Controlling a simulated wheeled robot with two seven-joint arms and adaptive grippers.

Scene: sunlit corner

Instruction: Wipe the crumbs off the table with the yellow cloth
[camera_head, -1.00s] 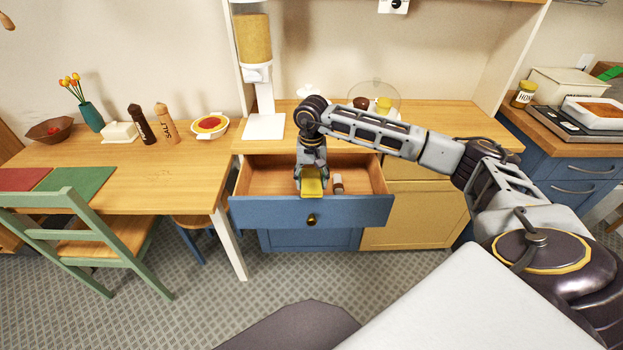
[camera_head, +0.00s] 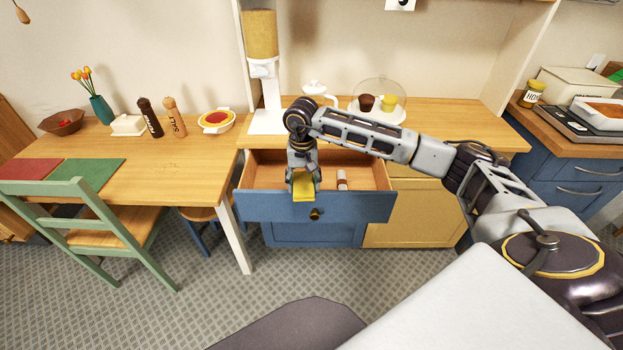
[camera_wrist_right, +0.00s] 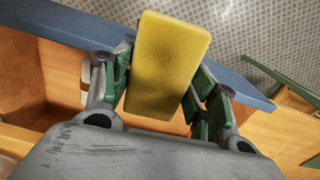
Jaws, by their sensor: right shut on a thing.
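The yellow cloth (camera_head: 303,188) is a folded, block-like pad in my right gripper (camera_head: 303,178), at the left part of the open drawer (camera_head: 260,207). In the right wrist view the cloth (camera_wrist_right: 168,50) sits between the green-padded fingers, which are shut on it, and it overlaps the drawer's blue front edge. Its exact height over the drawer cannot be told. The table (camera_head: 170,165) stands left of the drawer. I cannot make out crumbs on it. My left gripper is not in view.
On the table are a green mat (camera_head: 88,172), a red mat (camera_head: 30,172), a vase (camera_head: 102,110), a butter dish (camera_head: 128,125), two mills and a red-filled bowl (camera_head: 216,121). A small jar (camera_head: 342,180) lies in the drawer. A green chair (camera_head: 85,225) stands in front.

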